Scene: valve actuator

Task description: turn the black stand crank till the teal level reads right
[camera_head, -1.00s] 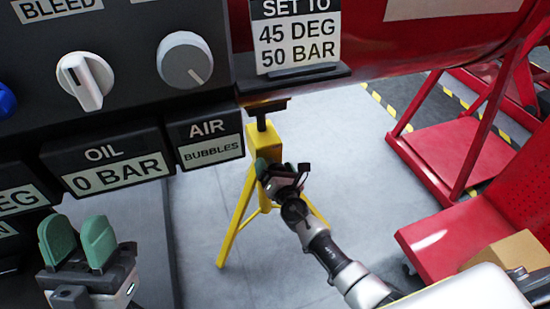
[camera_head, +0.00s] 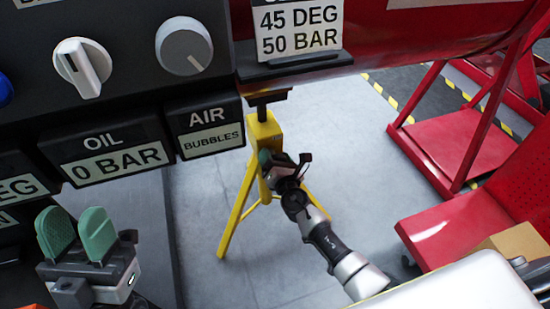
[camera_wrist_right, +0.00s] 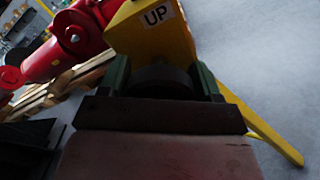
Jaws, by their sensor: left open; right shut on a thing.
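The yellow tripod stand (camera_head: 264,131) holds up the red pipe from below, beside the dark panel. My right gripper (camera_head: 267,162) is at the stand's upper part. In the right wrist view its green fingers (camera_wrist_right: 161,82) are shut on a dark rounded piece, the black stand crank (camera_wrist_right: 160,77), just below the yellow head with an "UP" label (camera_wrist_right: 158,15). The crank is mostly hidden by the gripper in the head view. My left gripper (camera_head: 77,236) is open and empty at the lower left, in front of the panel. I cannot make out a teal level.
The panel carries a white knob (camera_head: 83,67), a grey knob (camera_head: 184,46), an "OIL 0 BAR" display (camera_head: 110,160) and an "AIR BUBBLES" display (camera_head: 209,128). A sign (camera_head: 300,30) reads 45 DEG, 50 BAR. Red frames (camera_head: 455,150) stand at right. The floor around the stand is clear.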

